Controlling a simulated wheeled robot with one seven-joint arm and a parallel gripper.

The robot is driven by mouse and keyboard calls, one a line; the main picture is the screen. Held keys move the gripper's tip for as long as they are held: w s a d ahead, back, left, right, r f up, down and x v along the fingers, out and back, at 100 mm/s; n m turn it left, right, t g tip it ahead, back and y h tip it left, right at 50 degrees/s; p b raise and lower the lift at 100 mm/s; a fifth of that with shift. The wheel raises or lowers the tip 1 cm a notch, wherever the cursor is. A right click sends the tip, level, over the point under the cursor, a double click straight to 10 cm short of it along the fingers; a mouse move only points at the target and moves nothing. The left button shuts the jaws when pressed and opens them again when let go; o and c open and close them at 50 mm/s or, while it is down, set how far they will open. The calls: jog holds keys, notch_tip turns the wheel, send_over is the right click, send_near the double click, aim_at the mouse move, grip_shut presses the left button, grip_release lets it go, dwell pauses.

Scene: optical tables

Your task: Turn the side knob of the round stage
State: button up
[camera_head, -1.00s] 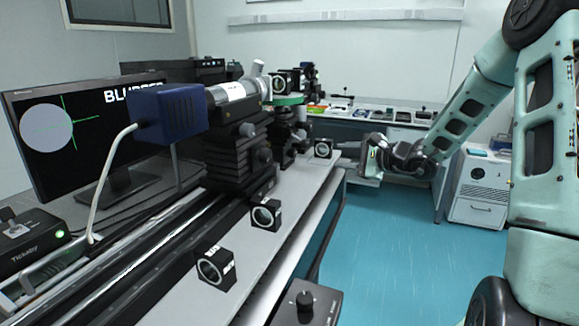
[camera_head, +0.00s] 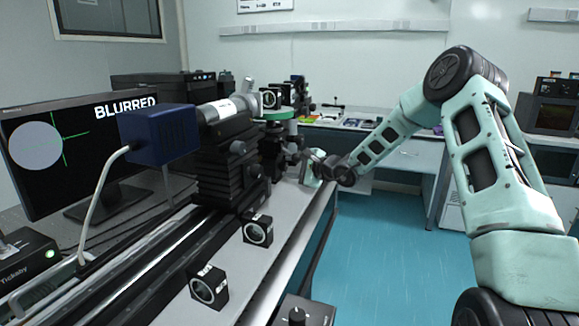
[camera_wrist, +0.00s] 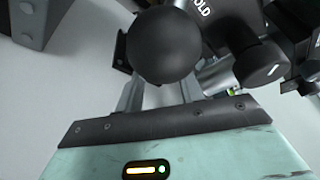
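My gripper (camera_head: 307,163) is beside the mount's right side, low over the table edge. In the wrist view my gripper (camera_wrist: 160,88) has its two grey fingers apart. A round black knob (camera_wrist: 165,46) sits in front of and between them, hiding part of the fingertips. I cannot tell whether the fingers touch it. Another black knob (camera_wrist: 262,64) is to the right, beside a black part with a label reading "OLD". In the head view the side knob is hard to make out.
Two black lens mounts (camera_head: 257,231) (camera_head: 209,288) stand on the near table. A blue camera box (camera_head: 159,134) with a white cable is at left. The monitor (camera_head: 75,150) reads "BLURRED". The blue floor (camera_head: 385,255) at right is clear.

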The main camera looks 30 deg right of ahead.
jog(key=shift+w+a+f, duration=0.1)
jog(key=shift+w+a, duration=0.05)
jog(key=shift+w, duration=0.35)
jog(key=c, duration=0.7)
jog(key=shift+p, duration=0.3)
